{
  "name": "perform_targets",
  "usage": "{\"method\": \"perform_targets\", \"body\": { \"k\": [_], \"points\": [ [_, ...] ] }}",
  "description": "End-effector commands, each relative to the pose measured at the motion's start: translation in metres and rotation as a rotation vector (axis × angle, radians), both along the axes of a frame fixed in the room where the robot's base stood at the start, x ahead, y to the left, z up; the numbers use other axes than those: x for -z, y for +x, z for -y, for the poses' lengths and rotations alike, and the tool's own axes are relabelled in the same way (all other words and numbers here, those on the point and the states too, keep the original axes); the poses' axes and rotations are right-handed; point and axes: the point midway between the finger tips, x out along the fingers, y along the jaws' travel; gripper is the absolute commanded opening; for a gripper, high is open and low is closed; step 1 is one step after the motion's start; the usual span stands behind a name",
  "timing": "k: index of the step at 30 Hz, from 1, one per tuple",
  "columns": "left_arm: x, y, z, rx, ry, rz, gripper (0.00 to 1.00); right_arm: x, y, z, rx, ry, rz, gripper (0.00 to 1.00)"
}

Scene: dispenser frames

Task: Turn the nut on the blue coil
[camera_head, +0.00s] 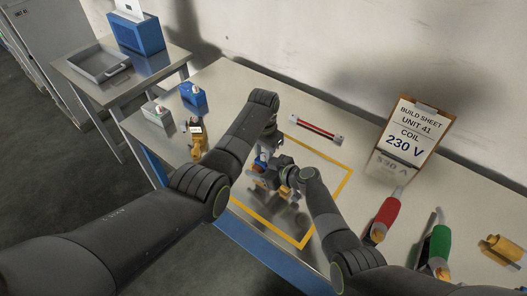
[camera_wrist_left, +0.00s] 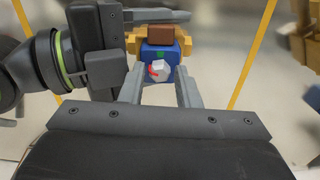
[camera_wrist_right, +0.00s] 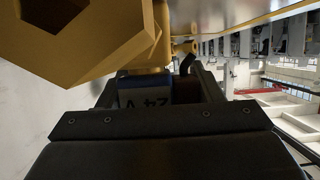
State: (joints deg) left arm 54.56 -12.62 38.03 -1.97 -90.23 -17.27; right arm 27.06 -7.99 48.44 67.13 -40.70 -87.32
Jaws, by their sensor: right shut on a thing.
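The blue coil (camera_wrist_left: 173,50) sits on a brass valve body (camera_wrist_left: 131,42) inside the yellow outline. A pale nut (camera_wrist_left: 161,71) with a red mark is on its face toward the left wrist camera. My left gripper (camera_wrist_left: 158,92) is open, one finger on each side of the nut, with gaps visible. My right gripper (camera_wrist_right: 160,92) is shut on the coil, whose blue-and-white label (camera_wrist_right: 145,97) reads 24 V upside down. In the head view the coil (camera_head: 262,162) is partly hidden by my arms.
Red (camera_head: 386,213) and green (camera_head: 439,245) handled tools and a brass fitting (camera_head: 503,250) lie right. A build sheet (camera_head: 409,135) reads COIL 230 V. A red bar (camera_head: 316,128) lies behind.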

Motion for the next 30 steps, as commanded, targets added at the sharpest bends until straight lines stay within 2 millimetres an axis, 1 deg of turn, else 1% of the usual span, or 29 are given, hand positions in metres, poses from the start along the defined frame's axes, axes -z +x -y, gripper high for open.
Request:
{"method": "perform_targets", "body": {
  "k": [7, 8, 12, 14, 15, 20, 27, 30],
  "points": [
    [0.0006, 0.0002, -0.0001, 0.0, -0.001, 0.001, 0.29, 0.0002, 0.0002, 0.0005, 0.001, -0.001, 0.0, 0.19],
    [0.0006, 0.0002, -0.0001, -0.001, -0.001, 0.001, 0.28, 0.0002, 0.0002, 0.0005, 0.001, -0.001, 0.0, 0.19],
    [0.0005, 0.0003, -0.0002, -0.001, -0.001, 0.001, 0.1, 0.0002, 0.0002, 0.0005, 0.001, -0.001, 0.0, 0.19],
    [0.0004, 0.0003, -0.0002, -0.001, -0.001, 0.001, 0.02, 0.0001, 0.0003, 0.0005, 0.001, -0.001, 0.0, 0.19],
    [0.0004, 0.0003, -0.0002, -0.001, -0.001, 0.001, 0.0, 0.0001, 0.0003, 0.0005, 0.001, -0.001, 0.0, 0.19],
    [0.0004, 0.0003, -0.0001, -0.035, 0.0, 0.001, 0.0, 0.0002, 0.0002, 0.0005, 0.001, -0.001, 0.0, 0.19],
    [0.0004, 0.0007, 0.0003, -0.207, 0.0, 0.002, 0.0, 0.0001, 0.0002, 0.0004, 0.001, -0.002, 0.0, 0.19],
    [0.0004, 0.0007, 0.0003, -0.255, 0.0, 0.002, 0.0, 0.0001, 0.0002, 0.0004, 0.001, -0.002, 0.0, 0.19]
  ]
}}
